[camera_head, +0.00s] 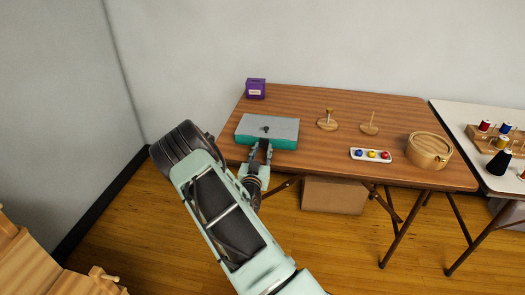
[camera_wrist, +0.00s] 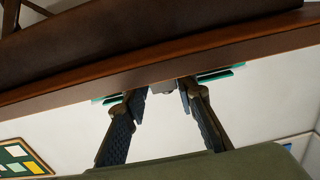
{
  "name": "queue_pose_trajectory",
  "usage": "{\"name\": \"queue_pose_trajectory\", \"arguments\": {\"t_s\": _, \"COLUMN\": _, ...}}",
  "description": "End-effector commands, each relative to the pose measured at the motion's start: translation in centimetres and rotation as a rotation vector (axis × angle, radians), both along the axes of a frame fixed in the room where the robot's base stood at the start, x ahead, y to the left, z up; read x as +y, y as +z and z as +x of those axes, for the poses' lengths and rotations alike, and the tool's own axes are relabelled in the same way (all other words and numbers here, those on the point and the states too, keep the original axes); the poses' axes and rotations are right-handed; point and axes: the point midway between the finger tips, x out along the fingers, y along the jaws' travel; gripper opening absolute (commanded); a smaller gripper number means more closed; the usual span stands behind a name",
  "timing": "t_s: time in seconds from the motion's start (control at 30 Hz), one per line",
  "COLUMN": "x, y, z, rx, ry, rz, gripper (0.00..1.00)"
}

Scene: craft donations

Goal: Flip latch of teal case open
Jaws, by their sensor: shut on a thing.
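The teal case (camera_head: 284,143) with a grey lid lies on the left part of the wooden table, near its front edge. A small dark fitting shows on the lid. My gripper (camera_head: 260,149) reaches the case's front side from below and in front. In the wrist view, thin teal strips of the case (camera_wrist: 221,73) show on both sides of my gripper (camera_wrist: 161,92). A small grey piece, seemingly the latch (camera_wrist: 161,87), sits between the fingertips, and the fingers are shut on it. The latch is mostly hidden, and I cannot tell its angle.
The wooden table (camera_head: 320,99) also holds a purple box (camera_head: 255,88), two wooden stands (camera_head: 327,124) (camera_head: 369,128), a white tray (camera_head: 357,158) with colored balls and a round wooden box (camera_head: 429,151). A cardboard box (camera_head: 333,195) stands underneath. A white table (camera_head: 460,113) with spools is at right.

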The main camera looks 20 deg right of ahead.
Motion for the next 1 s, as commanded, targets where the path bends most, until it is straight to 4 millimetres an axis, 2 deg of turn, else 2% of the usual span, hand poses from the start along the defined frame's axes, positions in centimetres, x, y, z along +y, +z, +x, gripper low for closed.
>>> {"name": "queue_pose_trajectory", "arguments": {"t_s": 0.07, "x": 0.0, "y": 0.0, "z": 0.0, "rx": 0.000, "ry": 0.000, "rz": 0.000, "gripper": 0.01}}
{"name": "queue_pose_trajectory", "arguments": {"t_s": 0.47, "x": 0.1, "y": 0.8, "z": -0.1, "rx": 0.067, "ry": 0.000, "rz": 0.049, "gripper": 0.01}}
{"name": "queue_pose_trajectory", "arguments": {"t_s": 1.0, "x": 0.4, "y": 3.1, "z": -0.5, "rx": 0.442, "ry": 0.001, "rz": 0.303, "gripper": 0.01}}
